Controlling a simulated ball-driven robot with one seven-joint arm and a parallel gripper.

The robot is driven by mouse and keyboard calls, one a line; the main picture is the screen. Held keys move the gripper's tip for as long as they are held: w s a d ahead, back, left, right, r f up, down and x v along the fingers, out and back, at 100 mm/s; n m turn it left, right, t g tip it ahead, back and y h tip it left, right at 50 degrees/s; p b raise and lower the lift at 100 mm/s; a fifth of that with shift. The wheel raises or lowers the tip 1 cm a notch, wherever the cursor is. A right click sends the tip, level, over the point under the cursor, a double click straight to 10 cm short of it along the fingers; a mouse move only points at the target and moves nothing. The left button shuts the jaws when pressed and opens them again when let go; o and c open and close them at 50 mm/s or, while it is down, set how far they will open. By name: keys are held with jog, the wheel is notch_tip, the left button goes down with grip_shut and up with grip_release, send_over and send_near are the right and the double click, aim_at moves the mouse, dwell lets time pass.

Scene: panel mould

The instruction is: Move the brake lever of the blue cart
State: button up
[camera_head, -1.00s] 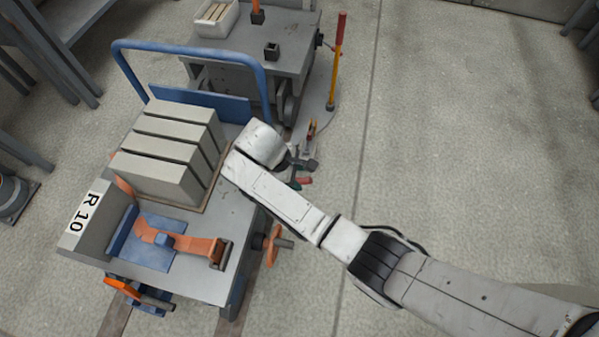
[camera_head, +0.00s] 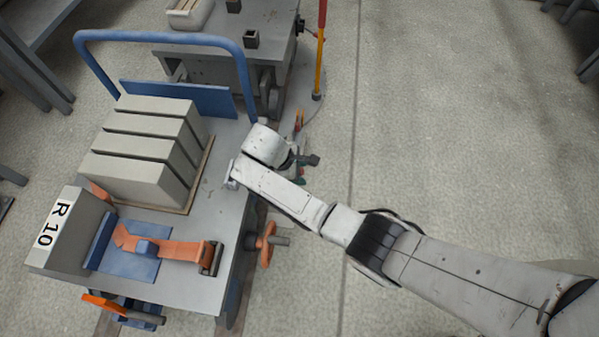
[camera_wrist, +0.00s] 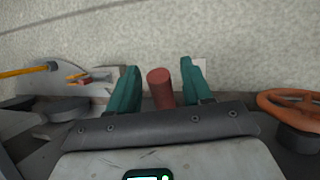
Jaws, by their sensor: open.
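The blue cart has a grey deck (camera_head: 210,219) and a blue push rail (camera_head: 165,37) at its far end. In the wrist view, a round red grip (camera_wrist: 160,90), apparently the brake lever's end, stands between the two teal fingers of my gripper (camera_wrist: 159,68). The fingers are open, with a gap on each side of the grip. In the head view my gripper (camera_head: 303,168) is beside the cart's right edge, mostly behind my wrist. The rest of the lever is hidden.
An orange handwheel (camera_head: 265,244) sticks out from the cart's right side, right of my gripper in the wrist view (camera_wrist: 294,103). Grey blocks (camera_head: 146,150) stand on the deck. A second cart (camera_head: 210,62) and a red-yellow pole (camera_head: 320,50) stand behind. The floor at right is clear.

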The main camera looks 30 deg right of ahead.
jog(key=shift+f, duration=0.1)
jog(key=shift+c, duration=0.4)
grip_shut()
